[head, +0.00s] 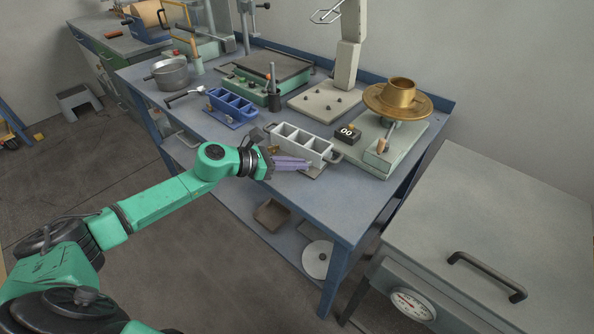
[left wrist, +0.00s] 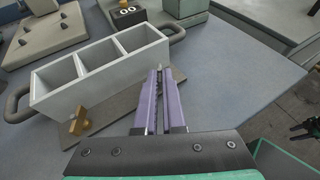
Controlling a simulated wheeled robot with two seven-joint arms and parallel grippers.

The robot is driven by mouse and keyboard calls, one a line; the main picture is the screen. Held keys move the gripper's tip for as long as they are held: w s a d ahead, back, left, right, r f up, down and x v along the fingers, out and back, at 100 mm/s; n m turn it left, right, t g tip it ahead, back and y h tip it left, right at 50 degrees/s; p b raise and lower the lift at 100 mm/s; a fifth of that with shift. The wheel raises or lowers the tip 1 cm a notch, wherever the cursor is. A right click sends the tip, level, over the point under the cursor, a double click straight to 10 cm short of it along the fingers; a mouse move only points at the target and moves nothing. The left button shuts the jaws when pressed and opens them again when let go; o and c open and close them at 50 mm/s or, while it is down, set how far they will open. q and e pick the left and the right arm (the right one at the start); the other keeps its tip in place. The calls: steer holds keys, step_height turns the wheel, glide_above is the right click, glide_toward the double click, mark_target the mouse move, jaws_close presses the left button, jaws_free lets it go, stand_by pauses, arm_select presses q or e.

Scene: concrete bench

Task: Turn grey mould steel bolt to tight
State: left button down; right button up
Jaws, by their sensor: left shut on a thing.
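The grey mould (head: 302,143) is a light three-compartment block with a dark handle at each end, near the bench's front edge. It fills the upper left of the left wrist view (left wrist: 97,92). My left gripper (head: 308,164), with long purple fingers, lies along its near long side. In the left wrist view its fingertips (left wrist: 160,73) are close together by the mould's right end. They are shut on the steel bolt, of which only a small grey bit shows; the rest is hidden. A brass bolt (left wrist: 78,122) sticks out at the other end of that side.
A blue mould (head: 231,106) stands left of the grey one. A black counter box (head: 348,134) and a turntable with a brass pot (head: 401,95) stand behind and right. The bench top (head: 345,195) is bare at the front right.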

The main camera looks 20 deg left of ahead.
stand_by(0.4)
arm_select(q)
steer(key=c, duration=1.3)
jaws_free()
steer(key=shift+s+a+r, duration=0.1)
steer(key=shift+s+a, duration=0.2)
steer(key=shift+a, duration=0.15)
steer(key=b+v, duration=0.1)
steer(key=v, duration=0.6)
steer(key=p+v, duration=0.4)
steer(key=v, duration=0.2)
steer(key=shift+s+a+r, duration=0.1)
steer(key=shift+r, duration=0.1)
